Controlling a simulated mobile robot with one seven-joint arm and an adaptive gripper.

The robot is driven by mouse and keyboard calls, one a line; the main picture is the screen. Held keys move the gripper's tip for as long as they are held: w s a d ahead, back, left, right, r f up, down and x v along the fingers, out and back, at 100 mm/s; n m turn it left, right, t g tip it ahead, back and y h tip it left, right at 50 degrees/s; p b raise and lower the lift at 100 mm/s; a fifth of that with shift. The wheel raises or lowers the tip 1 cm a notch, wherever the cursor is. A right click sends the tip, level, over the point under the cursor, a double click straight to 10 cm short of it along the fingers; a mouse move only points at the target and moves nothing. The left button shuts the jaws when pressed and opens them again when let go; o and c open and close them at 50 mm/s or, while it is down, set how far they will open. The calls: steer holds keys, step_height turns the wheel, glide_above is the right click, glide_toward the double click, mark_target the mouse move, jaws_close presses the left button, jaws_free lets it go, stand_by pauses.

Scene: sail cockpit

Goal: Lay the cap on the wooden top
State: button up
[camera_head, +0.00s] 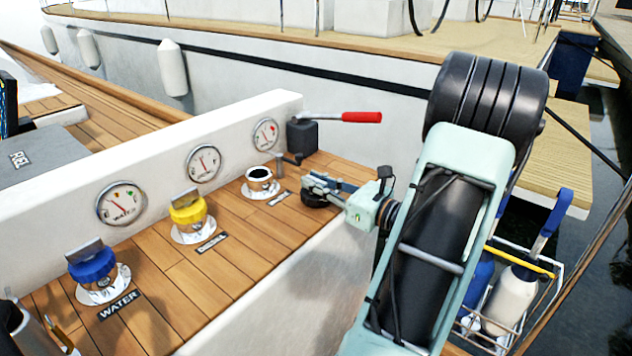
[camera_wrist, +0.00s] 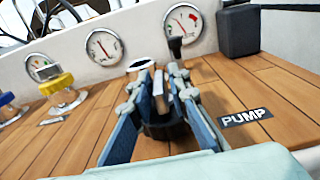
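The black cap (camera_head: 317,200) is low over the wooden top (camera_head: 235,254), to the right of an open deck filler (camera_head: 260,183). In the wrist view the dark cap (camera_wrist: 165,127) shows below and between my fingers, partly hidden by them. My gripper (camera_head: 318,181) comes in from the right, and its fingers are close together on the cap; the exact contact is hidden. It also shows in the wrist view (camera_wrist: 161,78). The cap's underside is at or very near the wood; I cannot tell whether it touches.
A yellow-capped filler (camera_head: 188,215) and a blue-capped filler (camera_head: 95,269) stand further left. Gauges (camera_head: 203,163) line the white wall behind. A red-handled pump lever (camera_head: 361,117) juts out at the back. Bare wood lies around the PUMP label (camera_wrist: 246,117).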

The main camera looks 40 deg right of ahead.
steer(key=shift+o, duration=0.5)
steer(key=shift+s+r, duration=0.1)
steer(key=shift+r, duration=0.1)
steer(key=s+d+p, duration=0.1)
steer(key=s+p, duration=0.1)
steer(key=s, duration=0.9)
steer(key=shift+s+d+p, duration=0.3)
steer(key=shift+s+p, duration=0.05)
steer(key=shift+p, duration=0.05)
